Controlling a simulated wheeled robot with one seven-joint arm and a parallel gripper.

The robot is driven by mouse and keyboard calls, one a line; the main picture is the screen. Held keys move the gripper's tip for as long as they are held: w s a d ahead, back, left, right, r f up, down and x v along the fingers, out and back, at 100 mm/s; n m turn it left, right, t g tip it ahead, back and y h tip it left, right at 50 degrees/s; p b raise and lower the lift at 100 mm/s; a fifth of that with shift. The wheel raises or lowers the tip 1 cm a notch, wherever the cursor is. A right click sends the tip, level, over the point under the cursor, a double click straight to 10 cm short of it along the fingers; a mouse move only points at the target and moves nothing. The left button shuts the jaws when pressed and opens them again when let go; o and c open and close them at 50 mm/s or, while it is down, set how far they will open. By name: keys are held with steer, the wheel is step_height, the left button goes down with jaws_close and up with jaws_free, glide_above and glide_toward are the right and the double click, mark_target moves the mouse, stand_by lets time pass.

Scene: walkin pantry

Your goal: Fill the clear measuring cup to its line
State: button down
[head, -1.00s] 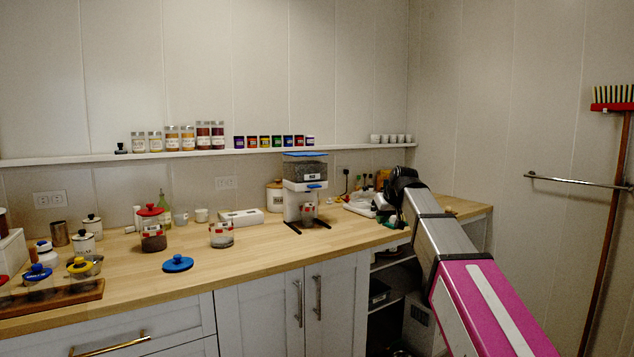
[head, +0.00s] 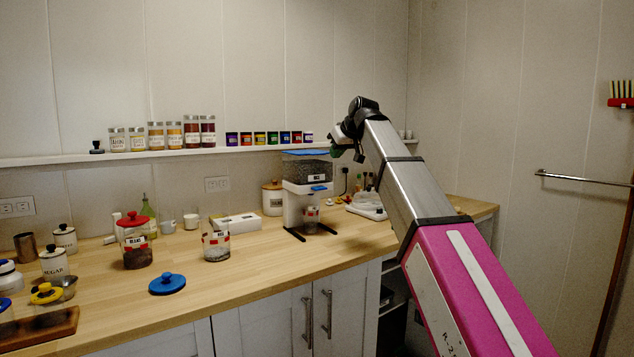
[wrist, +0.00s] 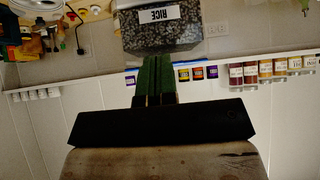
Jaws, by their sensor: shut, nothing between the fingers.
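A white dispenser (head: 300,190) with a blue lid and a clear hopper of dark grains stands on the counter. Its hopper (wrist: 163,30) fills the top of the wrist view, upside down, with a label reading RICE. A small clear cup with red marks (head: 311,216) stands under the spout; its fill level is too small to read. My gripper (head: 337,151) is raised beside the hopper, at its right in the head view. Its green fingers (wrist: 154,78) are together and empty, pointing towards the hopper. I cannot tell whether they touch it.
A red-lidded jar (head: 136,246), an open clear jar (head: 216,246) and a loose blue lid (head: 167,284) stand on the counter left of the dispenser. A white scale (head: 367,206) is at its right. A shelf (head: 60,160) with jars runs along the wall.

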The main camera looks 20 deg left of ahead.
stand_by(0.3)
glide_above(319, 187)
steer(key=s+d, duration=0.2)
step_height(319, 187, down, 7)
step_height(319, 187, down, 4)
steer(key=shift+r, duration=0.25)
steer(key=shift+f, duration=0.3)
steer(key=shift+d+f, duration=0.1)
steer(key=shift+f, duration=1.2)
